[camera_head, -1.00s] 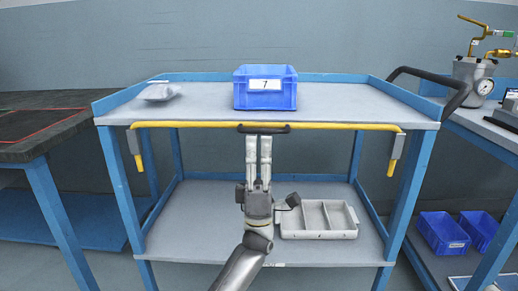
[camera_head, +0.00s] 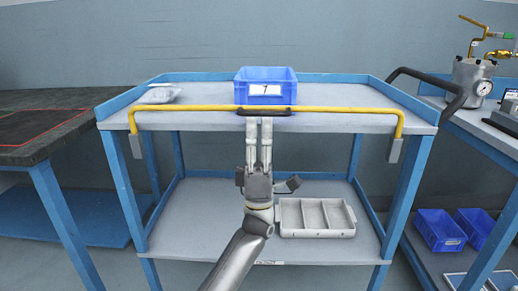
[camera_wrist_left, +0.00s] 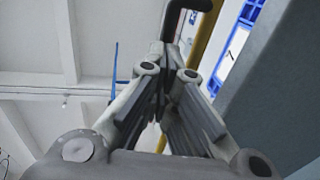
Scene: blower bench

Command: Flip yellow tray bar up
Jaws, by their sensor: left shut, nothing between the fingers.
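The yellow tray bar (camera_head: 350,110) runs across the front of the cart and stands raised above the top shelf's front edge, with its ends bent down to grey brackets at both sides. A black handle grip (camera_head: 264,113) sits at its middle. My left gripper (camera_head: 259,120) is shut and empty, its fingertips pointing up just below the black grip. Whether they touch it I cannot tell. In the left wrist view the shut fingers (camera_wrist_left: 170,55) show with the yellow bar (camera_wrist_left: 203,42) behind them. My right gripper is not in view.
A blue bin (camera_head: 265,78) labelled 7 and a clear bag (camera_head: 160,94) are on the top shelf (camera_head: 350,93). A grey divided tray (camera_head: 316,234) is on the lower shelf. A dark table (camera_head: 40,125) is at left; a bench with a metal pot (camera_head: 468,80) is at right.

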